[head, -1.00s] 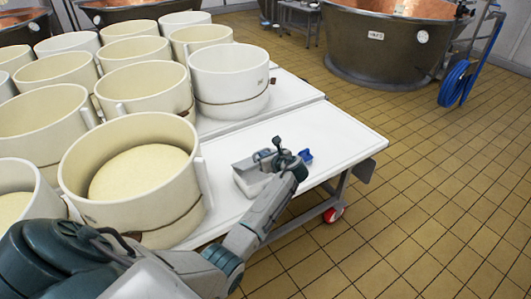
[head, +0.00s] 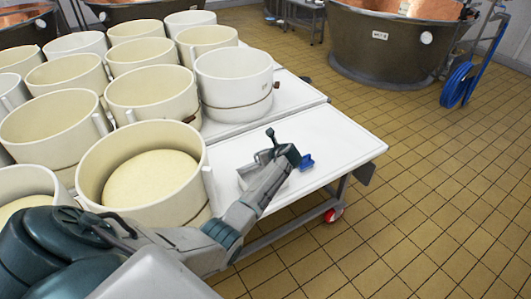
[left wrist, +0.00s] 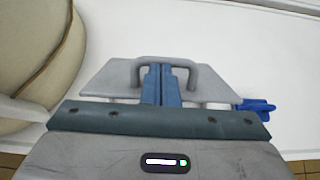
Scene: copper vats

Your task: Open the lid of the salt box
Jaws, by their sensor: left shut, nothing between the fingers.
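The salt box (head: 246,178) is a small pale box on the white table, partly hidden behind my left arm in the head view. Its grey lid (left wrist: 105,83) shows in the left wrist view, with a raised bar handle (left wrist: 150,63). My left gripper (left wrist: 162,72) is shut and empty, its blue fingers over the middle of the lid, between the handle's two ends. I cannot tell whether the fingers touch the handle or lid. A blue piece (head: 306,163) sticks out at the box's right side. My right gripper is out of view.
Large cream tubs (head: 150,170) stand close on the left, some with pale cheese inside. The white table (head: 335,145) is clear right of the box, up to its edge. Copper vats (head: 385,45) and a blue hose reel (head: 457,85) stand beyond on the tiled floor.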

